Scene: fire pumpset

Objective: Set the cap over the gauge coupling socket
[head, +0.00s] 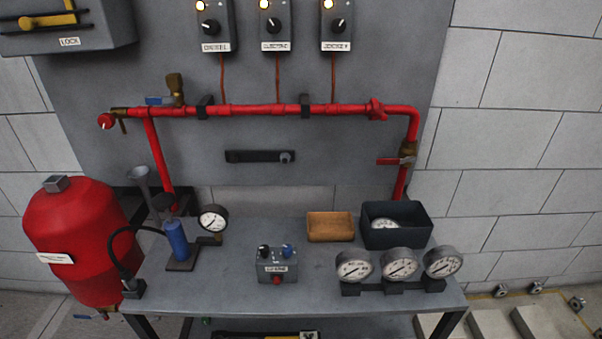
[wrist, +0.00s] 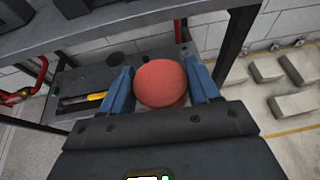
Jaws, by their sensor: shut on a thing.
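My gripper (wrist: 158,72) shows only in the wrist view. Its two blue fingers are closed on a round red cap (wrist: 160,84), one finger on each side. The cap's domed face is toward the camera and its far side is hidden. The cap is held in the air near the bench's front edge. My gripper is out of the head view. In the head view a gauge (head: 213,218) stands on a brass fitting at the left of the bench (head: 330,262). I cannot tell which fitting is the gauge coupling socket.
Three gauges (head: 399,264) stand in a row at the bench's right front. A dark bin (head: 396,239) holding a gauge and a tan tray (head: 330,228) are behind them. A control box (head: 277,266) sits mid-bench. A lower shelf (wrist: 88,78) holds a yellow-handled tool.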

